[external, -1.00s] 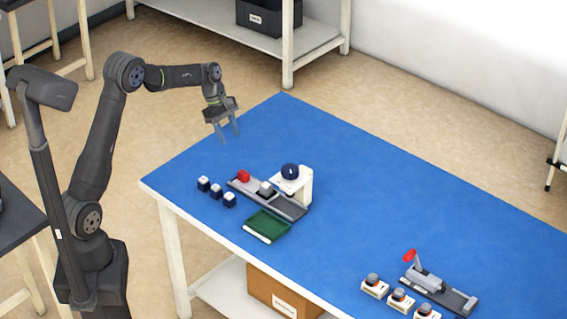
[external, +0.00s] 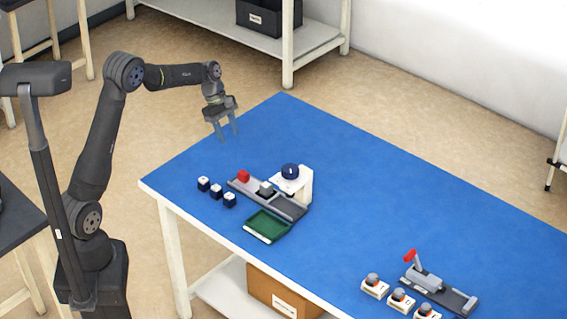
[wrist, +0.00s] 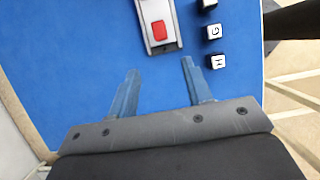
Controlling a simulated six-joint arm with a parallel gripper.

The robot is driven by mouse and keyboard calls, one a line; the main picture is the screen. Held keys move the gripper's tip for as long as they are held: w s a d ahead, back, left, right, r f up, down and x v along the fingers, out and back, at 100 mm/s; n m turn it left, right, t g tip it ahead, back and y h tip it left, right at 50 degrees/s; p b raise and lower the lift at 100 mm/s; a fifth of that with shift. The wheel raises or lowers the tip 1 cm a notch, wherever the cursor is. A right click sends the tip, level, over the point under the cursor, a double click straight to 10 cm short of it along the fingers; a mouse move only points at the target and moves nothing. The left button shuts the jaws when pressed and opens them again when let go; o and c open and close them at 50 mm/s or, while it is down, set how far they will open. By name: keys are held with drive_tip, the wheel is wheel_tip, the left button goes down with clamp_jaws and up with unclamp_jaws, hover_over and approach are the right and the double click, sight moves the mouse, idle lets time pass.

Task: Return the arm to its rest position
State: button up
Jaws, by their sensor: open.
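My gripper (external: 225,133) hangs above the far left part of the blue table (external: 400,190), fingers down, open and empty. In the wrist view its two fingers (wrist: 162,88) are wide apart with only the blue table surface between them. My arm reaches out from the left of the table with its elbow raised. The gripper is clear of all the objects and touches nothing that I can see.
A grey track with a red block (external: 243,176), a grey block (external: 266,188) and a white stand with a dark round top (external: 290,171) is near the gripper. Dark cubes (external: 216,191) and a green tray (external: 267,226) lie close by. A red-handled device (external: 428,280) is at right.

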sight(265, 184)
drive_tip(key=x, duration=1.4)
drive_tip(key=shift+s+d, duration=0.1)
drive_tip(key=v, duration=1.7)
drive_tip(key=x, duration=1.7)
drive_tip(key=shift+s+d+f, duration=0.1)
drive_tip(key=shift+s+f, duration=0.05)
drive_tip(key=shift+f, duration=0.1)
drive_tip(key=s+d, duration=0.7)
drive_tip(key=shift+s+d+r, duration=0.1)
drive_tip(key=shift+r, duration=0.1)
drive_tip(key=v, duration=1.7)
drive_tip(key=w+d+f+m+t+h, duration=0.1)
drive_tip(key=w+d+f+m+t, duration=0.1)
drive_tip(key=w+f+m+t, duration=0.1)
drive_tip(key=shift+w+d+f+t, duration=0.3)
drive_tip(key=shift+w+f+t, duration=0.55)
drive_tip(key=shift+w, duration=0.4)
